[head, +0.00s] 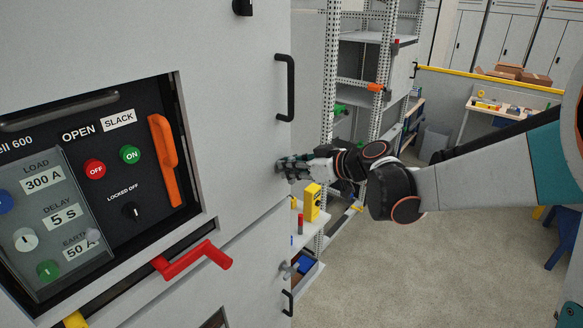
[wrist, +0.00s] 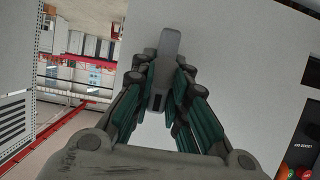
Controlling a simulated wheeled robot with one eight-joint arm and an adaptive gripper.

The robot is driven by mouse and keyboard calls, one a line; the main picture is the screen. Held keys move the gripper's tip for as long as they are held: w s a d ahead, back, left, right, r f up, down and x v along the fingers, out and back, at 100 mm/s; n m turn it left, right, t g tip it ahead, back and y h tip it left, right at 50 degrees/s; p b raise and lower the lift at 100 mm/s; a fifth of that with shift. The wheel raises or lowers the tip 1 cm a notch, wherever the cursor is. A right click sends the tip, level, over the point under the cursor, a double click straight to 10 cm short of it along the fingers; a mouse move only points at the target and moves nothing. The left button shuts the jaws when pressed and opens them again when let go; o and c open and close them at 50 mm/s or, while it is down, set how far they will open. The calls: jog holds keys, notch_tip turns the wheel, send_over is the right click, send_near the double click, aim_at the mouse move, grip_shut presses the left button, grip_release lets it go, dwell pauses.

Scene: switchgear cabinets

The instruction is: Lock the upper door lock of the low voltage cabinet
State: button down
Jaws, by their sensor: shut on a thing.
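The low voltage cabinet (head: 245,110) fills the left of the head view; its pale door also shows in the wrist view (wrist: 240,60). My gripper (head: 284,166) is at the right edge of the cabinet door, below a black vertical handle. In the wrist view my gripper (wrist: 160,95) has its green-padded fingers closed around a grey lock handle (wrist: 168,50). The handle stands upright in that picture, its far end showing past the fingertips. The fingers hide the lock handle in the head view, and its base is hard to see.
The black door handle (head: 286,88) is just above my gripper. A red handle (head: 195,262) sticks out below the control panel (head: 110,170). A lower grey lock handle (head: 288,269) is near the door's edge.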

jog(key=m+b, duration=0.1)
jog(key=m+y+b, duration=0.1)
jog(key=g, duration=0.1)
jog(key=shift+w+d+f+m+b, duration=0.2)
jog(key=shift+w+m+b, duration=0.05)
jog(key=shift+m+b, duration=0.15)
jog(key=m+y+b, duration=0.1)
jog(key=m+g+y+b, duration=0.1)
jog(key=m+b, duration=0.1)
jog(key=shift+w+d+f+g, duration=0.1)
jog(key=shift+f+g, duration=0.05)
jog(key=shift+g, duration=0.15)
jog(key=shift+w+d+f+m+g+y+b, duration=0.1)
jog(key=shift+m+y+b, duration=0.55)
jog(key=shift+m+b, duration=0.5)
jog(key=shift+a+f+m+g+y+b, duration=0.1)
jog(key=shift+m+y+b, duration=0.65)
jog(key=shift+m, duration=0.65)
jog(key=shift+w+d+f+m+g+y+b, duration=0.1)
jog(key=shift+m+y+b, duration=0.4)
jog(key=shift+m+b, duration=0.7)
jog(key=shift+s+m, duration=0.1)
jog(key=shift+m, duration=0.15)
jog(key=c, duration=1.6)
grip_release()
jog(key=shift+o, duration=0.2)
